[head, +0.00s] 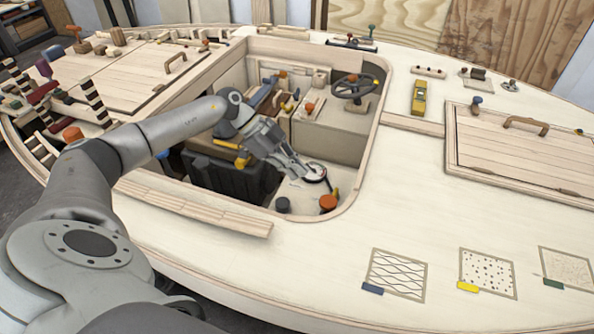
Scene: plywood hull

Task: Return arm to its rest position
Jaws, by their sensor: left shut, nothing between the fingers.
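My left arm (165,135) comes in from the left and reaches over the cockpit opening of the plywood hull (330,245). My left gripper (306,175) is shut and points down to the right inside the cockpit. Its tips are close to a small round dial-like fitting (316,172) on the cockpit floor; I cannot tell whether they touch it. Nothing shows between the fingers. My right gripper is not in view.
The cockpit holds a steering wheel (354,87), a black box (225,175), a dark knob (283,205) and an orange knob (328,203). A yellow tool (419,98) and a hatch (520,150) are on the right deck. The front deck is mostly clear.

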